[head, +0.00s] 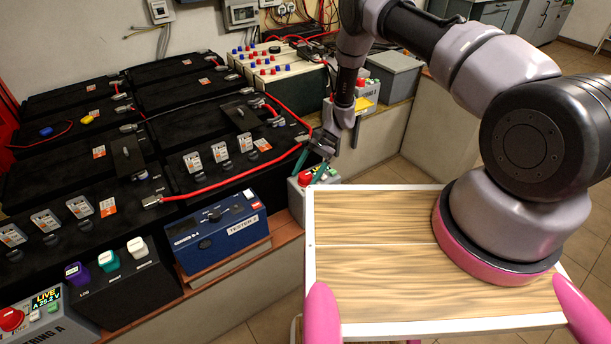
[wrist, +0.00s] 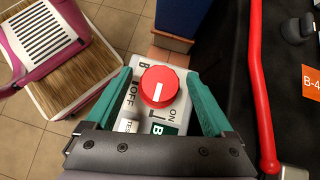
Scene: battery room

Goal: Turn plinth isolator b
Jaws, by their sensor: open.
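Plinth isolator b is a grey box (head: 297,202) with a red rotary knob (head: 304,177), on the plinth beside the batteries in the head view. The wrist view shows the red knob (wrist: 158,86) from above, with a short white mark pointing toward the bottom of that picture. OFF is printed to its lower left and ON to its lower right; a green B label (wrist: 160,130) sits below. My gripper (wrist: 158,76) is open, its teal fingers on either side of the knob with visible gaps. In the head view my gripper (head: 312,162) hangs over the box, partly hiding it.
A red cable (wrist: 261,90) runs close to the right finger. A blue tester (head: 217,232) stands left of the isolator. Another panel with a red knob (head: 12,319) and a LIVE display is at lower left. Black batteries (head: 190,125) fill the left; open floor (head: 265,325) lies in front.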

